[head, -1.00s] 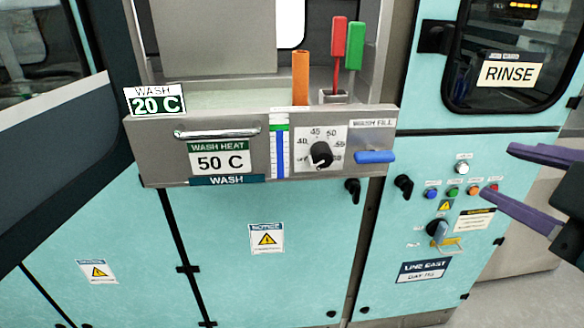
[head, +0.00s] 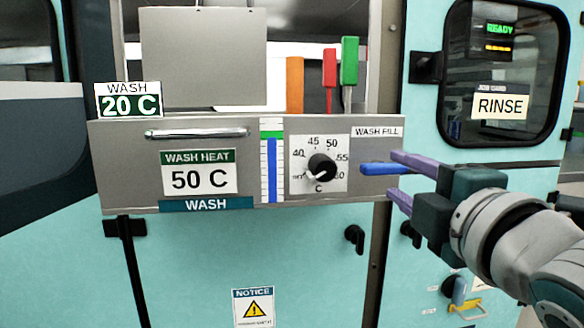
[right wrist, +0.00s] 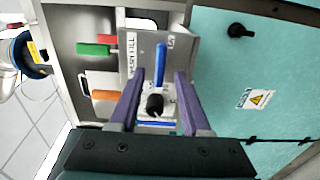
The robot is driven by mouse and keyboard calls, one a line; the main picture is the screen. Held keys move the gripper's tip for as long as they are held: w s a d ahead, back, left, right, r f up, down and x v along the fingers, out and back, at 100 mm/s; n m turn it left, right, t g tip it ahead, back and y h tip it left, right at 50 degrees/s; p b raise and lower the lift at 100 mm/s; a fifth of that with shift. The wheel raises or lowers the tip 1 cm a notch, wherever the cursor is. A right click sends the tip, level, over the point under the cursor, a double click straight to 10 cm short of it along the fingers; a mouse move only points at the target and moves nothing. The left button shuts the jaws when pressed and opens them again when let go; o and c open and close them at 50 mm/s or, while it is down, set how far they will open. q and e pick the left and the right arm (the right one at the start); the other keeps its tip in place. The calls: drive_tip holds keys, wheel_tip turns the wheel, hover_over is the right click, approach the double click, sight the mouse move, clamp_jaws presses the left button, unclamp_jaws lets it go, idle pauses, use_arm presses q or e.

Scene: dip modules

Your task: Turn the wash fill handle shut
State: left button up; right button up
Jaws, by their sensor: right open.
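The wash fill handle (head: 378,169) is a blue lever lying level at the right end of the grey wash panel, under the WASH FILL label (head: 377,132). My right gripper (head: 394,175) is open at the handle's right end, one purple finger above it and one below. In the right wrist view the blue handle (right wrist: 161,66) lies lengthwise between the open fingers (right wrist: 158,76), with a gap on each side. A blue level column (head: 271,170) on the panel reaches up to a green band. My left gripper is not in view.
A black temperature knob (head: 321,168) sits just left of the handle. A WASH 20 C sign (head: 128,99) and a WASH HEAT 50 C sign (head: 199,172) are to the left. Red (head: 330,68) and green (head: 349,62) handled tools stand behind the panel.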

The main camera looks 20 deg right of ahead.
sight(388, 171)
drive_tip(key=shift+x, duration=1.9)
clamp_jaws()
